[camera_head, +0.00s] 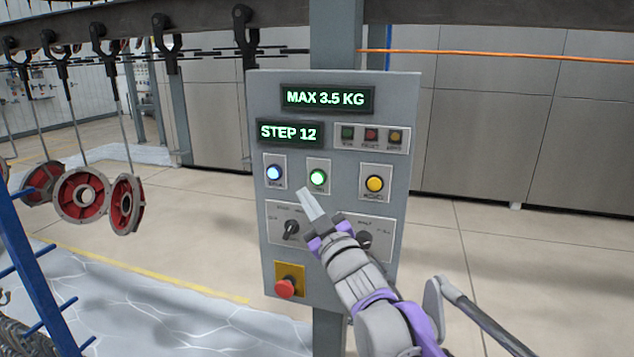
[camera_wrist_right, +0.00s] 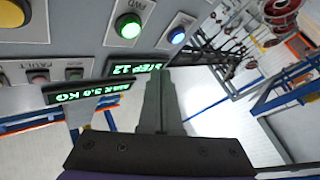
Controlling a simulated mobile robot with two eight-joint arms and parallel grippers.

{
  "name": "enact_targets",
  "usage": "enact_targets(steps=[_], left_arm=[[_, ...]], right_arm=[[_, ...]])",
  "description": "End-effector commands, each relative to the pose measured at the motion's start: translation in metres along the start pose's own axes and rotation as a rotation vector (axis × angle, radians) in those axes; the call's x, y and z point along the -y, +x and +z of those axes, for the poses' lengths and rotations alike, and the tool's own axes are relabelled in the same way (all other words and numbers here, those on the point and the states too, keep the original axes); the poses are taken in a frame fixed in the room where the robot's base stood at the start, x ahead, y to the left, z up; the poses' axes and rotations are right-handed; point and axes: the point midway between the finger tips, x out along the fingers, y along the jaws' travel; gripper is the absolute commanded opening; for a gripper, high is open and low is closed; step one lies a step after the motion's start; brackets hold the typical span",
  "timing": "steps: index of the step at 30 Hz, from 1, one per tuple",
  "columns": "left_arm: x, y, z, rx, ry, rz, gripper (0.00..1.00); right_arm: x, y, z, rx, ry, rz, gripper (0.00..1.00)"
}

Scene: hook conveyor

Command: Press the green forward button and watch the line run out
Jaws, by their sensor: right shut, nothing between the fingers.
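The green button (camera_head: 317,178) is lit and sits in the middle of the grey control panel (camera_head: 262,115), between a lit blue button (camera_head: 274,172) and a yellow button (camera_head: 374,183). The green button also shows in the right wrist view (camera_wrist_right: 128,27), by a label that seems to read FWD. My right gripper (camera_head: 308,200) is shut and empty, its tip just below and left of the green button in the head view. In the wrist view the fingertips (camera_wrist_right: 170,72) appear apart from the button; the exact gap cannot be told. My left gripper is not in view.
A red mushroom button (camera_head: 285,288) and two rotary selectors sit lower on the panel. Red-and-grey wheel parts (camera_head: 82,194) hang from hooks on the overhead rail (camera_head: 200,14) at left. A blue rack (camera_head: 30,270) stands at lower left.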

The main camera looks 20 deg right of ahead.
Motion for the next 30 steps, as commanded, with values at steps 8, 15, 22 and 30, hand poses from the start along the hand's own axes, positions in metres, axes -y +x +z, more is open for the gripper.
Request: enact_targets(steps=[8,15,22,30], left_arm=[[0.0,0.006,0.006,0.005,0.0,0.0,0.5],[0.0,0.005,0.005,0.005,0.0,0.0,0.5],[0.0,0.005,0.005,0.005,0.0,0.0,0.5],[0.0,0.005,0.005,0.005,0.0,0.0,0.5]], right_arm=[[-0.02,0.027,0.02,0.001,0.0,0.002,0.0],[-0.028,0.038,0.028,0.001,0.0,0.001,0.0],[-0.029,0.039,0.029,0.001,0.0,0.0,0.0],[-0.029,0.039,0.029,0.0,0.001,0.0,0.0]])
